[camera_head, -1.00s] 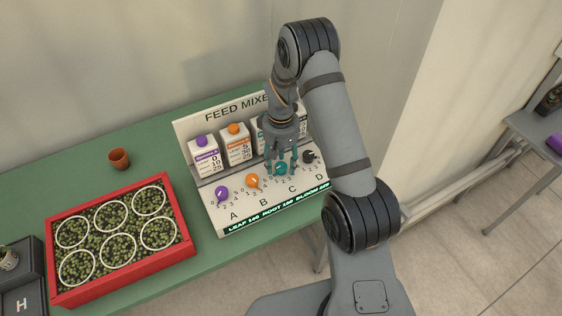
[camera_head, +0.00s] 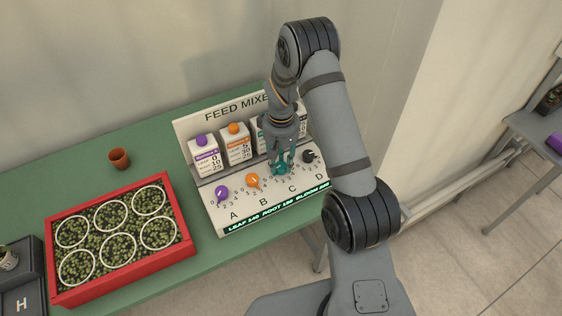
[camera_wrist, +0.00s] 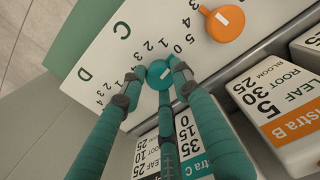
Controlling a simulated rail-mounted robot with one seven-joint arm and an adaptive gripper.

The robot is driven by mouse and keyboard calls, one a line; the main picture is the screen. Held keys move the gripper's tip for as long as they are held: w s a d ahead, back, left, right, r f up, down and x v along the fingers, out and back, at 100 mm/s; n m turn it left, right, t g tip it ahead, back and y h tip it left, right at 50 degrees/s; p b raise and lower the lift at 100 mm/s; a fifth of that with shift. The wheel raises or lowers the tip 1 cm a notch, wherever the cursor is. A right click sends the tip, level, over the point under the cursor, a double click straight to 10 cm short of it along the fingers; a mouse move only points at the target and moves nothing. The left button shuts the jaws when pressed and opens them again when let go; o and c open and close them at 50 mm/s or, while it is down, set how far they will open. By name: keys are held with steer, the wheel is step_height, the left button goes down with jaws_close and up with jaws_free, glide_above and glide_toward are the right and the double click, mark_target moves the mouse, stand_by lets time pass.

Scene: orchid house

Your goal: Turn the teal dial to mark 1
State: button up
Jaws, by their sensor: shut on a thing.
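The teal dial (camera_head: 281,170) sits on the white sloping panel above letter C, and it also shows in the wrist view (camera_wrist: 160,74). My gripper (camera_head: 283,164) has teal fingers and is down at the dial. In the wrist view my gripper (camera_wrist: 155,72) is shut on the dial, with fingers at both sides of it. Numbers from 0 to 5 are printed around the dial. A short white line shows on its face, but the fingers partly hide the rim, and I cannot tell which mark it points at.
The orange dial (camera_head: 252,180) and purple dial (camera_head: 222,193) are to the left, the black dial (camera_head: 309,156) close on the right. Cartons, one an orange-capped carton (camera_head: 236,146), stand behind. A red tray (camera_head: 186,226) with ringed plants and a terracotta pot (camera_head: 119,158) are further left.

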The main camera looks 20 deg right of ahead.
mark_target(281, 165)
steer(key=shift+n, duration=0.3)
steer(key=shift+n+b, duration=0.6)
steer(key=shift+n, duration=0.4)
steer(key=shift+n+b, duration=0.5)
steer(key=shift+n, duration=1.2)
steer(key=o, duration=1.2)
step_height(281, 165, up, 12)
steer(key=shift+r, duration=0.1)
